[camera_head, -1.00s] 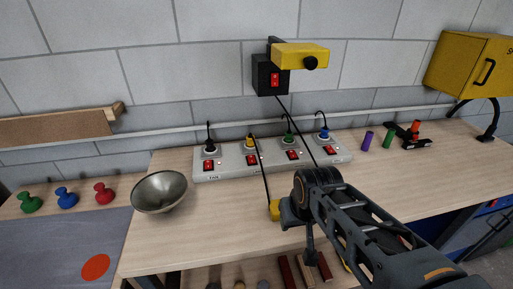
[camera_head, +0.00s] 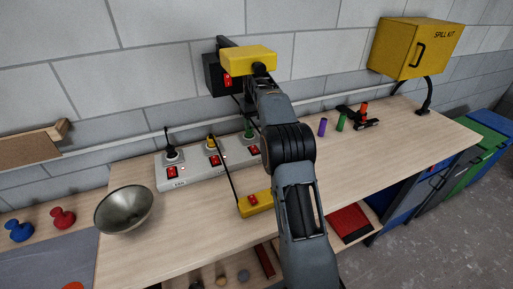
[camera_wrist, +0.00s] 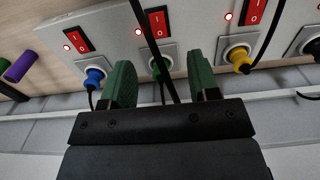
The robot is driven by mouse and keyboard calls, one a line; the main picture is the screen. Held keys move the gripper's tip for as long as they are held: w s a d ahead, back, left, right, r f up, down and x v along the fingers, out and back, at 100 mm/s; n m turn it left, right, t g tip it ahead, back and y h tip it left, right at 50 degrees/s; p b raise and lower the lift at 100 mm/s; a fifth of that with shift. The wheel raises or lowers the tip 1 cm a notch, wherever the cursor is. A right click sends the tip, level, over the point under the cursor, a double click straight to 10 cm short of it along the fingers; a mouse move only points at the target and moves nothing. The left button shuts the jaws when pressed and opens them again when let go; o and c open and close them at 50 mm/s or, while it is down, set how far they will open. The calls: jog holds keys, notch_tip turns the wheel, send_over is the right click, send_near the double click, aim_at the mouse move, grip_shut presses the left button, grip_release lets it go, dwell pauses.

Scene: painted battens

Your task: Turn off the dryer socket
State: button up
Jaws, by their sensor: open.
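A pale grey socket strip (camera_head: 198,180) lies along the back of the bench. It has black, yellow (camera_head: 211,143) and green (camera_head: 248,130) plugs showing, each with a red rocker switch (camera_head: 172,173); my arm hides the blue-plug end. In the wrist view the strip (camera_wrist: 118,27) appears inverted, with blue (camera_wrist: 93,77), green (camera_wrist: 155,68), yellow (camera_wrist: 240,60) and black plugs. Lights beside several switches glow red. The labels are too small to read, so I cannot tell which socket is the dryer's. My gripper (camera_wrist: 163,80) is open, its green fingers either side of the green plug in the picture.
A black cable (camera_wrist: 150,40) crosses between my fingers in the wrist view. A yellow block with a red switch (camera_head: 257,204) lies in front of the strip. A yellow-topped wall box (camera_head: 249,60) hangs above.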

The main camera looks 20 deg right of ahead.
send_near(256, 152)
notch_tip(256, 152, down, 8)
dwell(0.7)
